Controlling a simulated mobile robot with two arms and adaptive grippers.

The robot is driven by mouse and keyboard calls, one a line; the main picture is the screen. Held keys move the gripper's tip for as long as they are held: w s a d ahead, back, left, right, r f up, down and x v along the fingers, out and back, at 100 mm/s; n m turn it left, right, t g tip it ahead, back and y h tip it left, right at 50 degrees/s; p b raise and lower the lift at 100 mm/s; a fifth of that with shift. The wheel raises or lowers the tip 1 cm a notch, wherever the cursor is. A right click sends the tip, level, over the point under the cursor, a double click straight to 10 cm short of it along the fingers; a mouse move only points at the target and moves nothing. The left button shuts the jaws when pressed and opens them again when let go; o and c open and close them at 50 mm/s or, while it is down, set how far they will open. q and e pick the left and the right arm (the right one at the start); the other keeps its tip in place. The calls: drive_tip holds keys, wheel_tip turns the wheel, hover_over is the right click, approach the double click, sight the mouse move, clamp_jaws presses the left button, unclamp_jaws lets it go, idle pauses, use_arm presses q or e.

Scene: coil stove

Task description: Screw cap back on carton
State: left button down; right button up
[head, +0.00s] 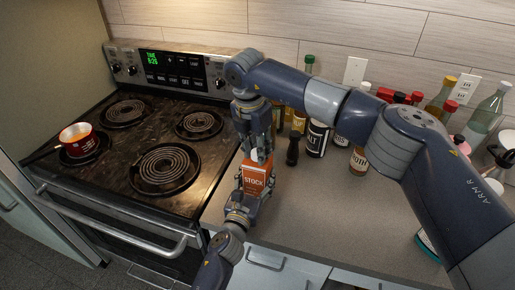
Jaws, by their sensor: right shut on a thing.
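An orange-red carton (255,181) labelled STOCK stands upright near the counter's front edge, right of the stove. My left gripper (254,186) comes from below, its fingers on either side of the carton; whether they press on it I cannot tell. My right gripper (259,155) points down right over the carton's top. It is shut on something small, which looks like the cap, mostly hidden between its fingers. The carton's spout is also hidden there, so I cannot tell whether cap and spout touch.
The coil stove (158,133) fills the left, with a red pot (79,141) on a left coil. Dark jars (316,139) and several bottles stand along the wall behind the carton. The counter (330,215) to the right is clear beneath my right arm.

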drive_tip(key=shift+m, duration=1.2)
drive_tip(key=o, duration=0.8)
drive_tip(key=shift+w, duration=0.1)
drive_tip(key=shift+c, duration=0.2)
drive_tip(key=shift+r, duration=0.1)
wheel_tip(320, 180, up, 12)
drive_tip(key=a, duration=0.1)
drive_tip(key=shift+s+a, duration=0.25)
drive_tip(key=shift+s, duration=0.15)
use_arm(q)
drive_tip(key=shift+c, duration=2.3)
unclamp_jaws()
drive_tip(key=shift+s, duration=0.1)
